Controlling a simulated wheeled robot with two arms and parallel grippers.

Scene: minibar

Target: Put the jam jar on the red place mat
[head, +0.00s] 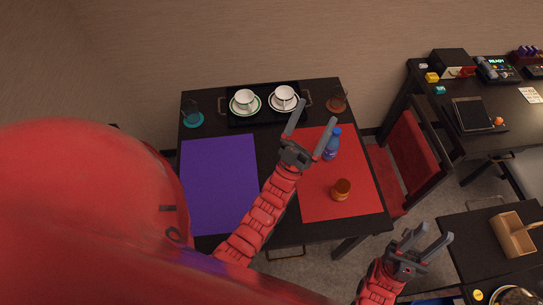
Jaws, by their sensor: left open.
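The red place mat (326,208) lies on the right side of the dark table. A small amber jar with a dark orange lid (341,190), which looks like the jam jar, stands upright on the mat, right of its middle. My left gripper (316,119) is open and empty, over the far edge of the mat, beyond the jar and apart from it. My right gripper (439,231) is off the table's near right corner, its fingers apart with nothing between them.
A blue bottle (331,146) stands at the mat's far right, close to my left gripper's finger. A tray (235,120) with two cups on saucers is at the back, between two glasses (192,115) (337,101). A purple mat (218,185) lies clear at left. A red chair (412,155) stands right.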

